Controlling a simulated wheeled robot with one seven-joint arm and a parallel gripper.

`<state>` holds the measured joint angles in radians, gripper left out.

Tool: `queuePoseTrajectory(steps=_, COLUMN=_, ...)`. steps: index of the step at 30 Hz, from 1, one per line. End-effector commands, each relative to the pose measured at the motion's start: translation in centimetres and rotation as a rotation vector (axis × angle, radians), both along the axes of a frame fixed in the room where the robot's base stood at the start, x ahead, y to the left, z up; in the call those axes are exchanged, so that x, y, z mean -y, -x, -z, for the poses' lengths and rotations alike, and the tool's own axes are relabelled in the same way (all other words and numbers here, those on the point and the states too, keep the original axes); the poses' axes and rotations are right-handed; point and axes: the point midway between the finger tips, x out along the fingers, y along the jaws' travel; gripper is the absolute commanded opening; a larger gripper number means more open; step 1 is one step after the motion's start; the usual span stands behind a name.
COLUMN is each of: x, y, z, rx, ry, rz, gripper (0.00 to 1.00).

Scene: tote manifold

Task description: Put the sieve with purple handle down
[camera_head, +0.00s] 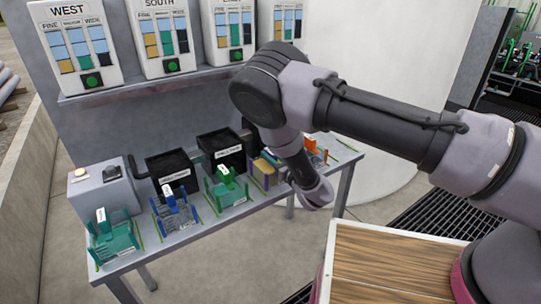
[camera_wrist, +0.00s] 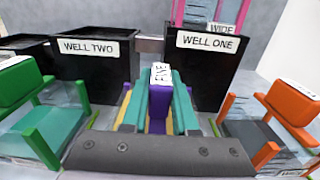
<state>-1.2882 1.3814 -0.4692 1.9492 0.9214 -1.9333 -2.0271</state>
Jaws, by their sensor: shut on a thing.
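The sieve with purple handle (camera_wrist: 157,112) is in the middle of the wrist view, with a white FINE label above it and yellow at its sides. My gripper (camera_wrist: 160,100) is shut on the purple handle, with a teal finger on each side. In the head view, purple and yellow sieve parts (camera_head: 265,173) show low over the table's right half, beside my gripper (camera_head: 309,193). My arm hides the handle there. I cannot tell whether the sieve touches the table.
The narrow table (camera_head: 200,230) also holds a teal sieve (camera_head: 114,240), a blue one (camera_head: 177,213), a green one (camera_head: 227,188) and an orange one (camera_head: 316,152). Black bin WELL ONE (camera_wrist: 205,75) and bin WELL TWO (camera_wrist: 95,75) stand close behind the held sieve.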

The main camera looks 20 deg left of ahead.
Motion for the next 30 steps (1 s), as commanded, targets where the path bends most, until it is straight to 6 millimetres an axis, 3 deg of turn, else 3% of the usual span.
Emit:
queuePoseTrajectory(steps=2, x=0.0, y=0.0, z=0.2, rx=0.0, ry=0.0, rz=0.0, gripper=0.0)
queuePoseTrajectory(steps=3, x=0.0, y=0.0, z=0.3, rx=0.0, ry=0.0, rz=0.0, gripper=0.31)
queuePoseTrajectory(steps=5, x=0.0, y=0.0, z=0.2, rx=0.0, ry=0.0, rz=0.0, gripper=0.54)
queuePoseTrajectory(steps=6, x=0.0, y=0.0, z=0.2, rx=0.0, ry=0.0, rz=0.0, gripper=0.57)
queuePoseTrajectory(steps=17, x=0.1, y=0.1, z=-0.1, rx=-0.001, ry=0.001, rz=0.0, gripper=0.57)
queuePoseTrajectory(steps=30, x=6.5, y=5.5, z=0.1, rx=-0.001, ry=0.004, rz=0.0, gripper=0.57)
